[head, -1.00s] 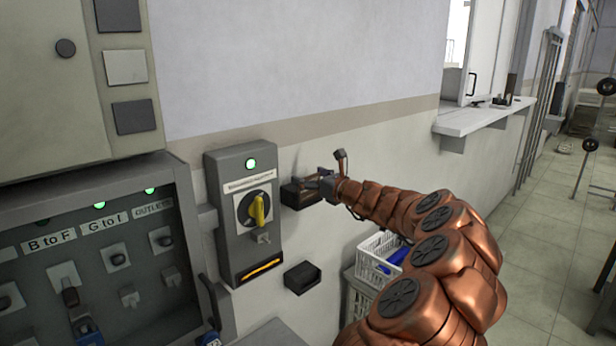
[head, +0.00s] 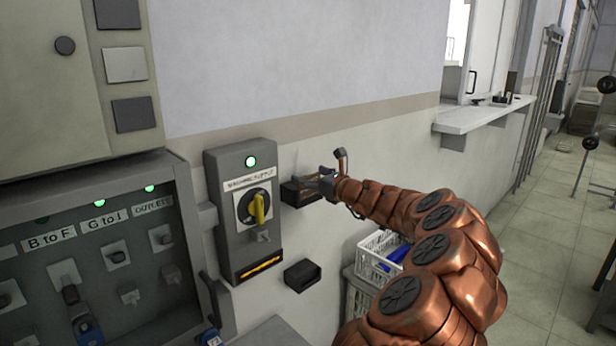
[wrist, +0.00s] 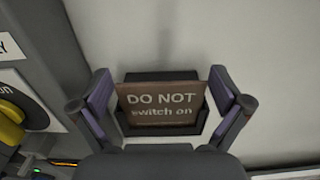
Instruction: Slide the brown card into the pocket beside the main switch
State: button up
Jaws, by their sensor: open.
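The brown card (wrist: 162,104), lettered "DO NOT switch on", stands at the black pocket (wrist: 163,76) on the wall. My gripper (wrist: 161,97) is open, one finger on each side of the card, with small gaps visible. In the head view my gripper (head: 322,178) is at the upper pocket (head: 293,194), right of the main switch (head: 255,207). The switch has a yellow handle on a grey box, with a green lamp lit above it.
A second black holder (head: 301,276) sits lower on the wall and looks empty. A socket panel (head: 100,255) is at the left. A white crate (head: 378,268) with blue things stands below my arm. A shelf (head: 485,117) juts out at the right.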

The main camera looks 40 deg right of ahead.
jog(key=s, duration=1.2)
jog(key=shift+a, duration=0.2)
